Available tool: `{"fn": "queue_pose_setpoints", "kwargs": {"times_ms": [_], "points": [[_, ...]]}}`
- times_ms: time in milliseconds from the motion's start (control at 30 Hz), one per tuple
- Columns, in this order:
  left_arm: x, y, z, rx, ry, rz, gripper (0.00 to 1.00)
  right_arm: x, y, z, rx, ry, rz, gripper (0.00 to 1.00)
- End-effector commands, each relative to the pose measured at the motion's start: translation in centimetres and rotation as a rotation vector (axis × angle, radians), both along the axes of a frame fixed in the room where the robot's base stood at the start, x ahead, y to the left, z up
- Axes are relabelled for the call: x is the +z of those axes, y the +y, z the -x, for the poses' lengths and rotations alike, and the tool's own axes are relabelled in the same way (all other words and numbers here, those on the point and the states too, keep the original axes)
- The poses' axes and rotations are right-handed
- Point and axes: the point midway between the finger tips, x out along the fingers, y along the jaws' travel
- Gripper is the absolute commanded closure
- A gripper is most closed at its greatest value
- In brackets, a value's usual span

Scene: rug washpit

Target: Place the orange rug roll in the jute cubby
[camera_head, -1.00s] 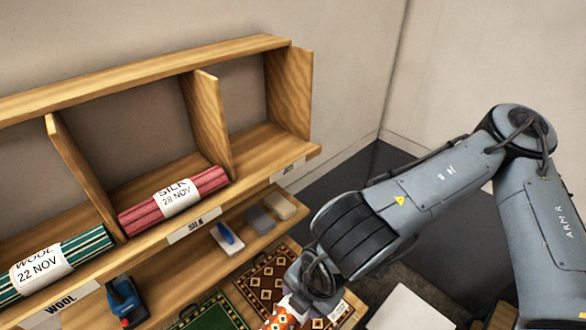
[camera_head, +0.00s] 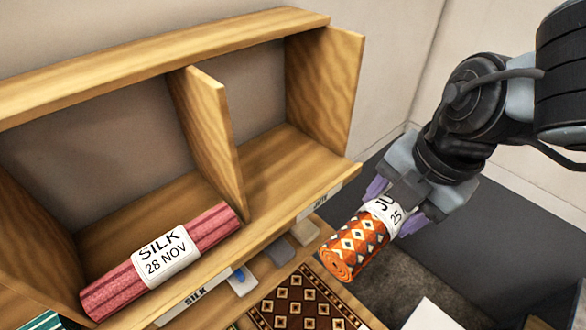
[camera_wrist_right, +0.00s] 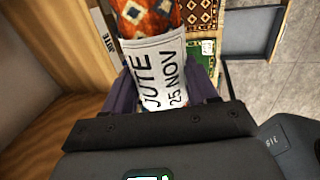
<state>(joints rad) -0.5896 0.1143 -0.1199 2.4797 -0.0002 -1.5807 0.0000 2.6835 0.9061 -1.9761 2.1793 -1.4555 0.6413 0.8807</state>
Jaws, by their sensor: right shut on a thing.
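The orange patterned rug roll (camera_head: 356,245) is held by my right gripper (camera_head: 398,205), which is shut around its white label band. The roll is in the air, in front of and to the right of the shelf, tilted with its near end down to the left. The right wrist view also shows the roll (camera_wrist_right: 146,18) and its label reading JUTE 25 NOV between the purple fingers (camera_wrist_right: 165,92). The jute cubby (camera_head: 300,160) is the empty rightmost compartment, with a JUTE tag (camera_head: 320,203) on its front edge. My left gripper is not in view.
A pink rug roll (camera_head: 165,258) lies in the silk cubby, left of an upright divider (camera_head: 207,135). The right end panel (camera_head: 328,90) bounds the jute cubby. Below are patterned rug samples (camera_head: 300,300) and small blocks (camera_head: 281,249).

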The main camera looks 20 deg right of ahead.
Motion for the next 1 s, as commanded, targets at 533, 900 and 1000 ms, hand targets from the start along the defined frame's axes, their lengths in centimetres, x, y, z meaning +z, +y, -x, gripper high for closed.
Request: {"fn": "queue_pose_setpoints", "kwargs": {"times_ms": [533,900,1000], "points": [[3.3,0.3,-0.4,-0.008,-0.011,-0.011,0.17,0.8,4.3,-11.3,-0.002,0.003,0.0,0.81],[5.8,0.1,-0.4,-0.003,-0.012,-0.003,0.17,0.6,6.9,-18.4,-0.002,0.001,-0.001,0.81],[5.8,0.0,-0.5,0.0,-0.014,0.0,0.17,-1.2,6.7,-18.2,0.001,0.003,-0.001,0.81]]}}
